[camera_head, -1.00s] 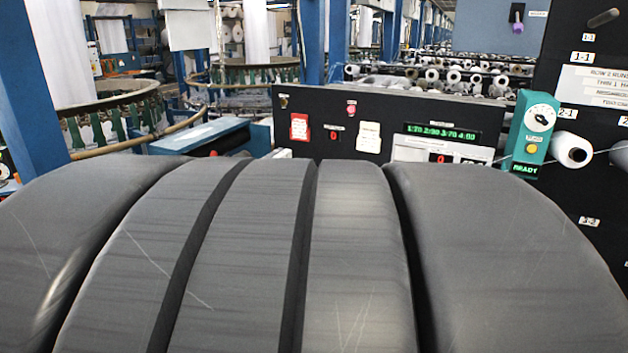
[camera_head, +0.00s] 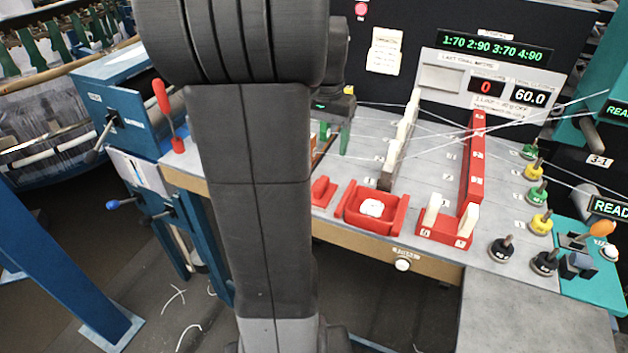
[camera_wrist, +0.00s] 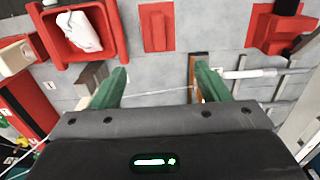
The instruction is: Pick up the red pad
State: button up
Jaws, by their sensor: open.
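The red pad (camera_head: 321,191) lies on the grey bench top near its front edge, left of the red tray (camera_head: 345,218). It looks small and flat with a raised middle. In the wrist view the pad (camera_wrist: 157,27) is at the top centre, beyond my fingertips. My gripper (camera_head: 335,135) is over the bench behind the pad, partly hidden by my arm in the head view. In the wrist view its green fingers (camera_wrist: 163,84) are spread apart, with a thin white thread passing between them. The pad is apart from the fingers, and nothing is held.
A white lump (camera_head: 372,208) lies in the red tray. A slotted bar (camera_head: 399,145) and a red rail (camera_head: 473,160) stand to the right, with white threads stretched above. A red-handled tool (camera_head: 162,100) stands upright at the left. A wooden strip (camera_wrist: 198,70) lies near one finger.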

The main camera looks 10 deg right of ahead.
aim_at(323, 180)
jog(key=f, duration=0.7)
jog(key=shift+s+f, duration=0.15)
jog(key=shift+s, duration=0.05)
jog(key=shift+s+a+f, duration=0.1)
jog(key=shift+f, duration=1.35)
jog(key=shift+s+a+f, duration=0.1)
jog(key=shift+f, duration=1.3)
jog(key=c, duration=0.8)
notch_tip(323, 180, up, 10)
jog(key=shift+r, duration=0.1)
jog(key=o, duration=0.5)
jog(key=c, duration=0.3)
jog(key=shift+c, duration=0.3)
